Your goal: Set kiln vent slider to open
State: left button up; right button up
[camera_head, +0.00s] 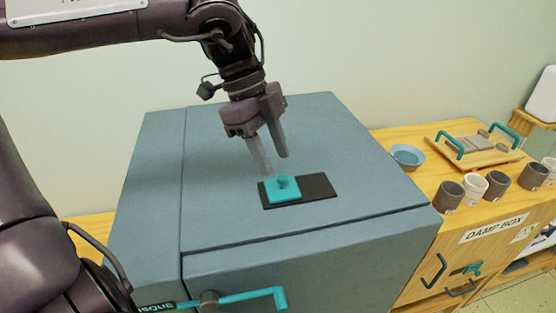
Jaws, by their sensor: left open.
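The blue-grey kiln (240,232) stands in the middle of the view. The vent on its top has a dark base plate (318,187) and a teal slider with a raised knob (284,189). The slider sits at the left end of the dark plate, with bare plate to its right. My left gripper (273,165) is open and empty, pointing down. Its fingertips are just above and behind the slider, and I cannot tell whether they touch it. My right gripper is not in view.
A teal handle (250,296) sticks out at the kiln's front. To the right, a wooden cabinet marked DAMP BOX (488,231) carries a blue bowl (407,156), a wooden tray with teal handles (478,158) and several cups (451,194). The kiln top around the vent is clear.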

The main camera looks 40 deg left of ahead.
aim_at(281, 176)
pick_arm(q)
jog(key=shift+p+x, duration=0.3)
jog(key=shift+x, duration=1.5)
jog(key=shift+w, duration=0.1)
jog(key=shift+a, duration=0.1)
grip_shut()
